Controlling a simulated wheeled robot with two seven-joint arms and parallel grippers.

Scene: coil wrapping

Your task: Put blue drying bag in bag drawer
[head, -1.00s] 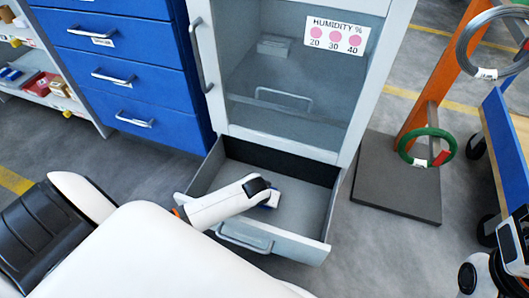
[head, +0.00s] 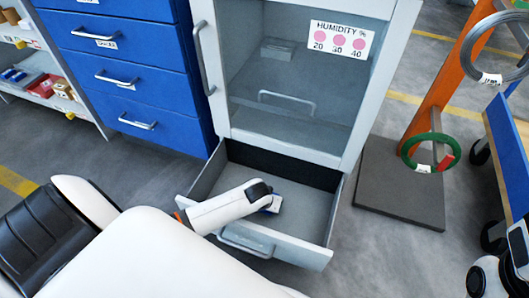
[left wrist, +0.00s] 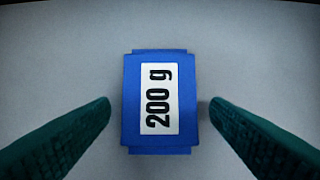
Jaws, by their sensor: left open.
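The blue drying bag (left wrist: 130,105) lies flat with a white "200 g" label up in the left wrist view. A small blue and white part of it (head: 274,204) shows in the head view, on the floor of the open bag drawer (head: 305,213) under the glass-fronted cabinet. My left arm reaches into the drawer, and its gripper (left wrist: 158,108) is open. Its two dark green fingers stand on either side of the bag, with gaps left and right. My left wrist hides much of the bag in the head view. My right gripper's fingers are not visible.
The drawer's front with its handle (head: 245,243) is on the near side. A humidity card (head: 340,40) is on the cabinet glass. Blue drawers (head: 125,75) stand left. An orange stand (head: 445,80) with a green coil (head: 407,150) stands right on a dark base (head: 395,190).

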